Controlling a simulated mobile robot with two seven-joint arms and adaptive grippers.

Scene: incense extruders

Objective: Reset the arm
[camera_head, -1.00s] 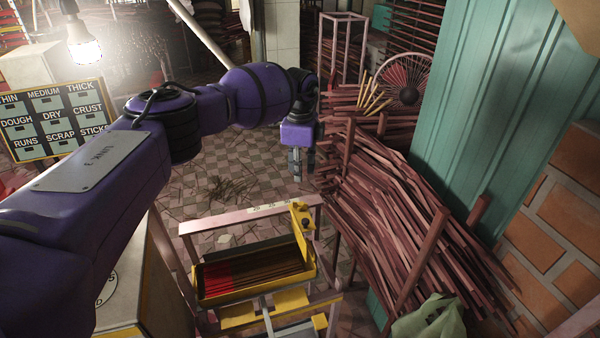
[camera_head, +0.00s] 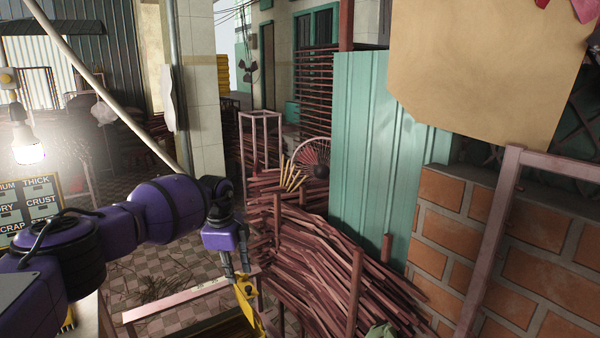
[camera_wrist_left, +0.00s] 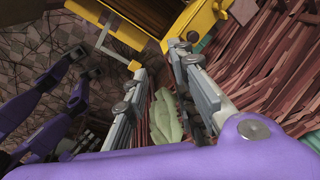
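My left arm reaches in from the left in the head view. Its gripper (camera_head: 237,270) hangs downward, empty, in front of the stacked sticks and close above the yellow tray's raised end in the picture. In the left wrist view the two grey fingers of my left gripper (camera_wrist_left: 156,60) stand apart with nothing between them. The floor and a pale green bag show through the gap. My right gripper is not seen in the head view.
Reddish stick stacks (camera_head: 310,265) lie right of my gripper. A teal metal panel (camera_head: 375,150) and brick wall (camera_head: 500,260) stand farther right. A lit bulb (camera_head: 28,150) hangs at left.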

